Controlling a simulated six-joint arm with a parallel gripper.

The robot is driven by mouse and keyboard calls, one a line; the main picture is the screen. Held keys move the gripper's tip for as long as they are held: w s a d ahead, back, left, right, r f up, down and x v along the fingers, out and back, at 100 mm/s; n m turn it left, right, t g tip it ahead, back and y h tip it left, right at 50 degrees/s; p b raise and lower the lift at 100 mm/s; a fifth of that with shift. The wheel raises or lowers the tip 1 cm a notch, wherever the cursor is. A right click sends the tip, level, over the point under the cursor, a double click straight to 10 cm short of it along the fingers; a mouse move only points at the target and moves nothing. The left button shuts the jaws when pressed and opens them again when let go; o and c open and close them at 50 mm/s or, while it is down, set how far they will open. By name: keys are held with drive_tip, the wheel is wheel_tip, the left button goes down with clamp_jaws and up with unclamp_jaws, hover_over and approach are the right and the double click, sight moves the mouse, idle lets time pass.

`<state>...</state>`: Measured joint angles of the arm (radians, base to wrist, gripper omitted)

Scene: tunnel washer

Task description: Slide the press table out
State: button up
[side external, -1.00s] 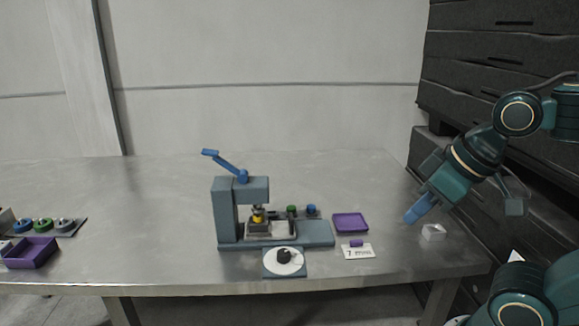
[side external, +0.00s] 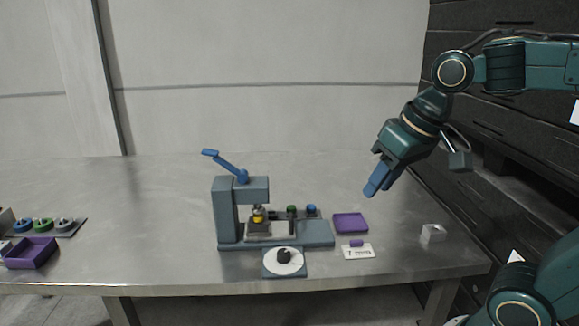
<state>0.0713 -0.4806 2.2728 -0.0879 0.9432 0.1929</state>
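The press (side external: 226,212) stands mid-table, a grey-blue body with a blue lever (side external: 226,166) raised to the upper left. Its press table (side external: 271,230), a light plate on the base, lies partly under the press head and carries a dark block with a yellow piece (side external: 258,215). A small dark upright handle (side external: 291,214) stands near the plate's right end. My gripper (side external: 376,190) is in the air to the right of the press, above and right of the purple tray, touching nothing. Its blue fingers overlap in this view, so I cannot tell whether they are open.
A purple tray (side external: 350,223) and a white label card (side external: 358,251) lie right of the press. A dial plate (side external: 284,262) is in front. A white block (side external: 432,233) is at right; a purple bin (side external: 30,252) at far left.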

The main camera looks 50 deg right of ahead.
drive_tip(key=w+d+m+g, duration=0.2)
drive_tip(key=w+d+m, duration=0.1)
drive_tip(key=w, duration=1)
drive_tip(key=m+g+y, duration=0.1)
drive_tip(key=m, duration=0.3)
hover_over(292, 216)
drive_tip(key=s+d, duration=0.2)
wheel_tip(292, 216, down, 7)
drive_tip(key=shift+s+r, duration=0.1)
drive_tip(key=f, duration=0.4)
drive_tip(key=w+a+f, duration=0.1)
drive_tip(key=f, duration=0.4)
drive_tip(key=a+f, duration=0.1)
drive_tip(key=f, duration=0.3)
drive_tip(key=shift+w+f, duration=0.25)
drive_tip(key=shift+w, duration=0.15)
clamp_jaws()
